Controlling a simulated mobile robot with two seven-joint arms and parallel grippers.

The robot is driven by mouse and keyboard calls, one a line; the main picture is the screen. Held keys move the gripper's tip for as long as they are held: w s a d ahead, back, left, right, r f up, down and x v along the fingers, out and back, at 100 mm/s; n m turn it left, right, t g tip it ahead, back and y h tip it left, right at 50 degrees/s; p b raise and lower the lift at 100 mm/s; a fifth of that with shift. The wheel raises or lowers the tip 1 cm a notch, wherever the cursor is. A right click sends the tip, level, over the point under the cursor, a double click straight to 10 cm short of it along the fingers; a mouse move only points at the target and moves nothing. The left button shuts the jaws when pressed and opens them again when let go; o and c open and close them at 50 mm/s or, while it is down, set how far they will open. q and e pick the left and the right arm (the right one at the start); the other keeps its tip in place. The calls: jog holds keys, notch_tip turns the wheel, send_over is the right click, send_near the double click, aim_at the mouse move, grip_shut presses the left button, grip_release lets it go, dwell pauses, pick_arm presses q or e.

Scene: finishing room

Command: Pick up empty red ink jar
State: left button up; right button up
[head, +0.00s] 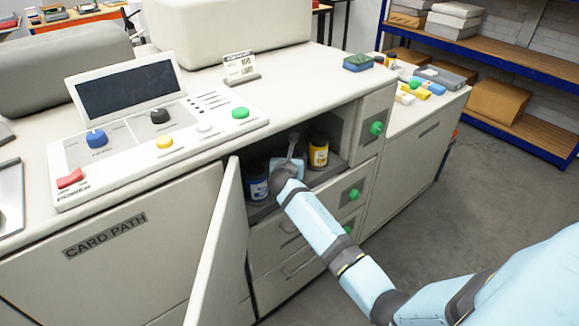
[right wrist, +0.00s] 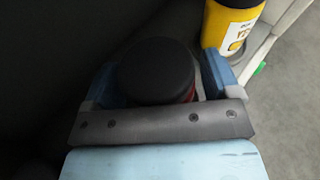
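The red ink jar (right wrist: 157,70) shows in the right wrist view as a round black lid with a strip of red below it. My right gripper (right wrist: 160,80) has one blue finger on each side of it. The lid fills nearly all the space between the fingers, and I cannot tell whether they press on it. In the head view my right gripper (head: 288,165) is inside the open cabinet compartment and the red jar is hidden behind it. My left gripper is not in view. How full the red jar is cannot be seen.
A yellow-labelled jar (head: 318,155) stands right of my right gripper, and a blue-labelled jar (head: 257,188) stands left of it. The open cabinet door (head: 218,250) sticks out at the left. Drawers (head: 290,262) lie below. Floor at the right is clear.

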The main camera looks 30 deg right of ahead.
jog(key=c, duration=0.7)
jog(key=shift+c, duration=0.2)
jog(key=shift+r, duration=0.15)
